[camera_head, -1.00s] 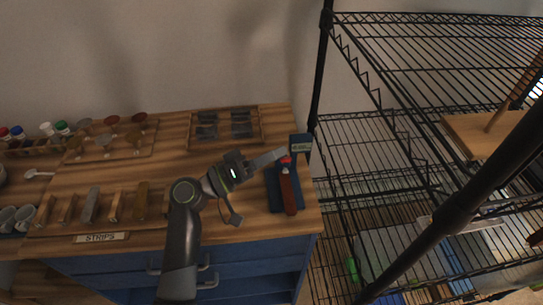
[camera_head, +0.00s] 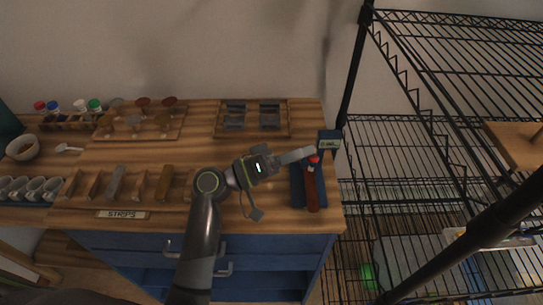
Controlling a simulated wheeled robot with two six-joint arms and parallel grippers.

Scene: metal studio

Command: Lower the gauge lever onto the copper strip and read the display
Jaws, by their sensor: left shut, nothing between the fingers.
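The gauge stands at the right end of the wooden bench, with a dark blue base (camera_head: 297,190) and a small display box (camera_head: 329,141) at its back. The display's reading is too small to make out. A long reddish-brown bar (camera_head: 313,192) with a bright red tip (camera_head: 314,160) lies along the base. I cannot tell the copper strip apart from the lever there. My left gripper (camera_head: 312,151) is shut and empty, its fingertips just above the red tip, near the display box. Whether they touch it is unclear. My right gripper is out of view.
A rack of several strips (camera_head: 140,187) stands behind the "STRIPS" label (camera_head: 124,215). A compartment tray (camera_head: 252,118) lies at the back. Bottles, cups (camera_head: 34,188) and a bowl (camera_head: 22,148) stand at the left. A black wire shelf (camera_head: 370,150) stands close on the right.

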